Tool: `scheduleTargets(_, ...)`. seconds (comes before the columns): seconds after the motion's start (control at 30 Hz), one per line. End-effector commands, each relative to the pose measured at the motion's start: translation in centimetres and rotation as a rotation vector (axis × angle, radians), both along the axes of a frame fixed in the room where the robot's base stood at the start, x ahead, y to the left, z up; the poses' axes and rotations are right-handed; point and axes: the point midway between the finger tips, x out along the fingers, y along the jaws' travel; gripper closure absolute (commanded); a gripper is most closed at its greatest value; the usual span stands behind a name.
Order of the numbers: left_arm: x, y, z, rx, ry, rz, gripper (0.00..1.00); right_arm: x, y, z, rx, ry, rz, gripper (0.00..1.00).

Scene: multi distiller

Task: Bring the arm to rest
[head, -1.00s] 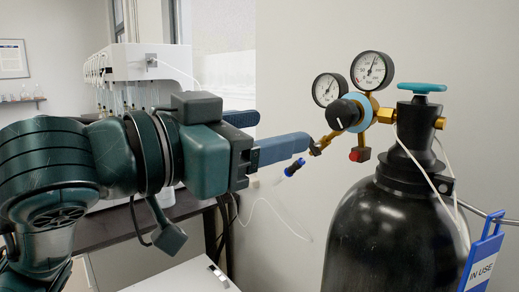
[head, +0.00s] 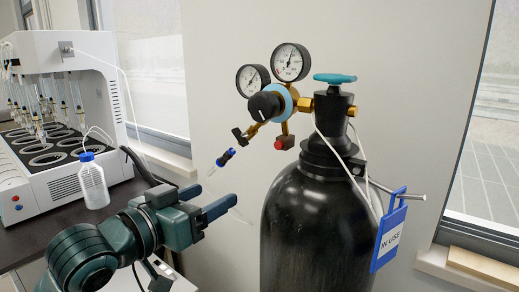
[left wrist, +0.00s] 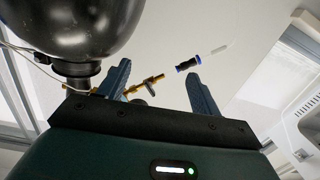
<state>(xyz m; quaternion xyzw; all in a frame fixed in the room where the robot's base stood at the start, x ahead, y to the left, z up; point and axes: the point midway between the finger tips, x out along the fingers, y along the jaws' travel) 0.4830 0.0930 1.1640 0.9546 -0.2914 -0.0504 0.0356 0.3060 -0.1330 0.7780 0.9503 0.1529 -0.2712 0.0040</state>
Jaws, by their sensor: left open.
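My left arm comes in from the lower left in the head view. Its left gripper (head: 217,195) is open, with two blue fingers apart and nothing seen between them. It is left of the black gas cylinder (head: 318,225) and below the regulator (head: 270,105) with its two gauges. The left wrist view shows the open left gripper (left wrist: 158,70) as well, with the cylinder (left wrist: 85,25) at the upper left and a small blue and black connector (left wrist: 188,64) beyond the fingertips. My right gripper is not in view.
A white distiller (head: 75,110) and a clear bottle with a blue cap (head: 93,182) stand on the dark bench at the left. The blue connector (head: 226,157) on a thin tube hangs just above my gripper. A blue "IN USE" tag (head: 389,235) hangs at the cylinder's right.

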Motion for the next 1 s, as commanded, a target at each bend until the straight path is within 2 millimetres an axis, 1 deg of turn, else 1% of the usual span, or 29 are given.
scheduleTargets(0.03, 0.4, 0.2, -2.3, -0.010, 0.038, 0.016, 0.35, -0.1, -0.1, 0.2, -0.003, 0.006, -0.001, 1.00)
scheduleTargets(0.17, 0.7, 0.9, -7.9, -0.012, 0.096, 0.066, 0.35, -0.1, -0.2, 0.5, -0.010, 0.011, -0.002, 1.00)
scheduleTargets(0.2, 0.6, 1.1, -9.7, -0.009, 0.116, 0.081, 0.35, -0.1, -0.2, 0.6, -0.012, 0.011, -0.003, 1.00)
scheduleTargets(0.27, 0.2, 1.5, -12.5, -0.001, 0.145, 0.105, 0.35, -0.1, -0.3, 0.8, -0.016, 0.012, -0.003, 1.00)
scheduleTargets(0.3, -0.2, 1.8, -14.3, 0.006, 0.164, 0.122, 0.35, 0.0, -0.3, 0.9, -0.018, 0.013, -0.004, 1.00)
scheduleTargets(0.37, -1.1, 2.2, -17.2, 0.021, 0.195, 0.146, 0.35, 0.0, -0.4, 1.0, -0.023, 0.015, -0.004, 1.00)
scheduleTargets(0.4, -1.8, 2.4, -19.1, 0.034, 0.215, 0.161, 0.35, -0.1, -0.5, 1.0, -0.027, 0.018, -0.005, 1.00)
scheduleTargets(0.47, -3.2, 2.8, -21.9, 0.055, 0.246, 0.182, 0.35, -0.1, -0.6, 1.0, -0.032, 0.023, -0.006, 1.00)
scheduleTargets(0.5, -4.2, 3.1, -23.7, 0.071, 0.268, 0.197, 0.35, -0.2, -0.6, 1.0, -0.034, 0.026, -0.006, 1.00)
scheduleTargets(0.57, -6.0, 3.5, -26.4, 0.099, 0.300, 0.217, 0.35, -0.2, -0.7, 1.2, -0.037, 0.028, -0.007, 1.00)
scheduleTargets(0.6, -7.4, 3.7, -28.1, 0.119, 0.320, 0.226, 0.35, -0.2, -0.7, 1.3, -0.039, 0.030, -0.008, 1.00)
scheduleTargets(0.67, -9.5, 4.0, -30.5, 0.151, 0.353, 0.241, 0.35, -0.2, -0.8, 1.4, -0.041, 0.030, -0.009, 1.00)
scheduleTargets(0.7, -10.9, 4.2, -31.8, 0.170, 0.371, 0.248, 0.35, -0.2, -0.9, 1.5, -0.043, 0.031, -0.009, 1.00)
scheduleTargets(0.8, -14.1, 4.7, -34.5, 0.218, 0.410, 0.260, 0.35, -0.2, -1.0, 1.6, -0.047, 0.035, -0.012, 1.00)
scheduleTargets(0.9, -16.5, 4.9, -36.2, 0.251, 0.435, 0.264, 0.35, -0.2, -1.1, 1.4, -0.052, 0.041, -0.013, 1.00)
scheduleTargets(1.0, -17.7, 5.0, -37.0, 0.271, 0.447, 0.264, 0.35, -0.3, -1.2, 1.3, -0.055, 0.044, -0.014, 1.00)
